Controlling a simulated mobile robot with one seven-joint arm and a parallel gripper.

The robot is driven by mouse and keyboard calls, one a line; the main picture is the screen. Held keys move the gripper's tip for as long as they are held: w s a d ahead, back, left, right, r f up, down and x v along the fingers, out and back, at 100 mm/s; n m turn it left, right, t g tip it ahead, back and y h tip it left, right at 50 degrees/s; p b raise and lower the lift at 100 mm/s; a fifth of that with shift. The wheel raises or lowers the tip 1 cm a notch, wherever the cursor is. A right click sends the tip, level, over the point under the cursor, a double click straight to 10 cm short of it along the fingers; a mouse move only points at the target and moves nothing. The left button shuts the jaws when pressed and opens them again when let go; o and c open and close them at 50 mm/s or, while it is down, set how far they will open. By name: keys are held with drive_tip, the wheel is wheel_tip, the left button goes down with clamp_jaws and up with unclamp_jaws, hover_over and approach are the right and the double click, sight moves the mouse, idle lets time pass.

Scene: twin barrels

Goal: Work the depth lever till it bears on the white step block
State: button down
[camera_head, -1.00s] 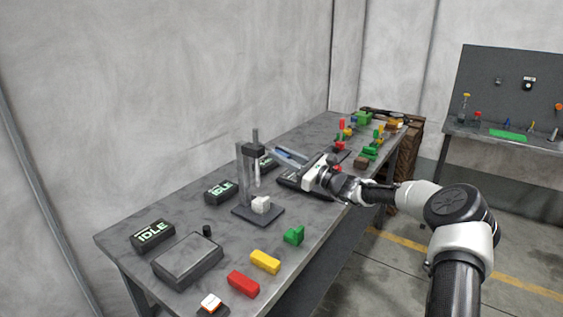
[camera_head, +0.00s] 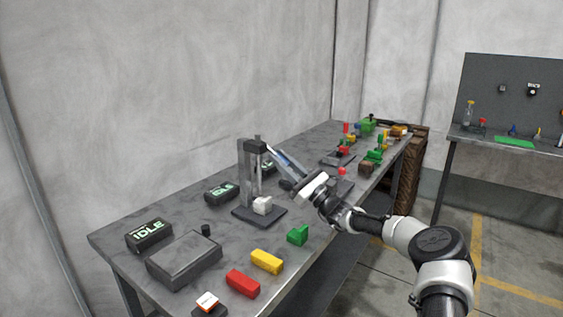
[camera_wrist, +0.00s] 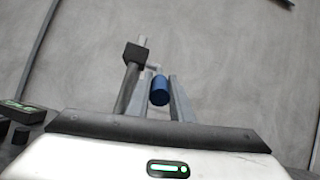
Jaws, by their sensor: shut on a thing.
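The gauge stand has a grey column, a dark head (camera_head: 255,147) and a dark base (camera_head: 270,214). The white step block (camera_head: 262,205) sits on that base, under the head. The blue lever grip (camera_wrist: 160,90) lies between my fingers in the wrist view, with a pale bent rod leading from it to the dark head (camera_wrist: 137,54). My gripper (camera_head: 276,153) reaches in from the right, fingers pointing up and left, shut on the blue grip. The spindle's lower end is too small to tell whether it touches the block.
Dark boxes marked idle (camera_head: 149,234) and a grey tray (camera_head: 184,259) stand left of the stand. Green (camera_head: 298,235), yellow (camera_head: 267,261) and red (camera_head: 243,283) blocks lie along the front edge. Several coloured parts crowd the bench's far end.

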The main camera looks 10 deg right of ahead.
drive_tip(key=c, duration=1.6)
unclamp_jaws()
drive_tip(key=shift+o, duration=0.2)
drive_tip(key=p+v, duration=0.1)
drive_tip(key=v, duration=1.6)
drive_tip(key=shift+s+d+p, duration=0.2)
drive_tip(key=shift+s+p, duration=0.05)
drive_tip(key=shift+p, duration=0.15)
drive_tip(key=shift+c, duration=0.3)
